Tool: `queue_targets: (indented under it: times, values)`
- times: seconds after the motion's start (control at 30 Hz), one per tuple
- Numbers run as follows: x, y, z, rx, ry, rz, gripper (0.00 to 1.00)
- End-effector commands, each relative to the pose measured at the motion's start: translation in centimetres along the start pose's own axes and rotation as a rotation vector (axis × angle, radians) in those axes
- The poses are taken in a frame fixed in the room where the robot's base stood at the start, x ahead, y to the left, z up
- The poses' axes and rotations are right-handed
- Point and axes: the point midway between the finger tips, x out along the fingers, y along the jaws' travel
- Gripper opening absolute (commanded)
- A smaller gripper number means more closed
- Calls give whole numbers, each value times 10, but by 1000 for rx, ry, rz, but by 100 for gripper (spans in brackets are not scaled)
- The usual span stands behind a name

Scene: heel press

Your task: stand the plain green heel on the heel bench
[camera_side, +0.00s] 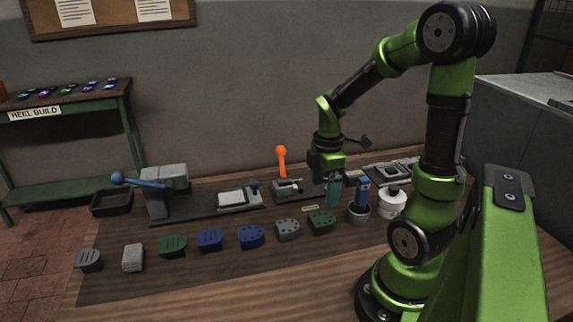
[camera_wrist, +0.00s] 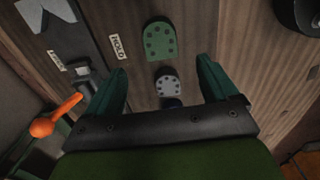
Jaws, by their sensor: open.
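Two green heels show in the side view. One with dark slots (camera_side: 173,245) lies toward the left of the front row. One with holes (camera_side: 322,222) lies at the row's right end and also shows in the wrist view (camera_wrist: 160,41). I cannot make out a green heel with a plain top. My gripper (camera_side: 333,195) is open and empty, pointing down above the table behind the holed green heel. In the wrist view its fingertips (camera_wrist: 161,66) are spread, with the grey heel seen between them. A green bench (camera_side: 67,104) labelled HEEL BUILD stands at the far left, bearing small coloured pieces.
Blue heels (camera_side: 210,240), a grey holed heel (camera_side: 287,230) and a pale block (camera_side: 133,257) share the row. Behind are a blue-handled press (camera_side: 167,192), an orange lever (camera_side: 281,162) and a black tray (camera_side: 111,203). A cup (camera_side: 359,212) and white pot (camera_side: 392,204) stand right.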

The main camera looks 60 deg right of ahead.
Motion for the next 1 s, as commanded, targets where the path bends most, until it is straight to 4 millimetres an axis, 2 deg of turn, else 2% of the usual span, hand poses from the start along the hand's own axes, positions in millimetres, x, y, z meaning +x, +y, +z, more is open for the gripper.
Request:
queue_targets:
  times: [0.1, 0.23, 0.37, 0.47, 0.6, 0.7, 0.83, 1.0]
  values:
    - [-17, 1, 0, -1, 0, 3, 87]
    - [-26, -1, -2, 10, 4, 7, 87]
    - [-42, -9, -22, 111, 45, 59, 87]
    - [-61, -24, -49, 277, 129, 121, 87]
    - [-91, -58, -88, 562, 315, 160, 87]
    - [-109, -84, -108, 752, 453, 131, 87]
    - [-125, -111, -124, 942, 592, 52, 87]
    - [-134, -130, -131, 1072, 677, -27, 87]
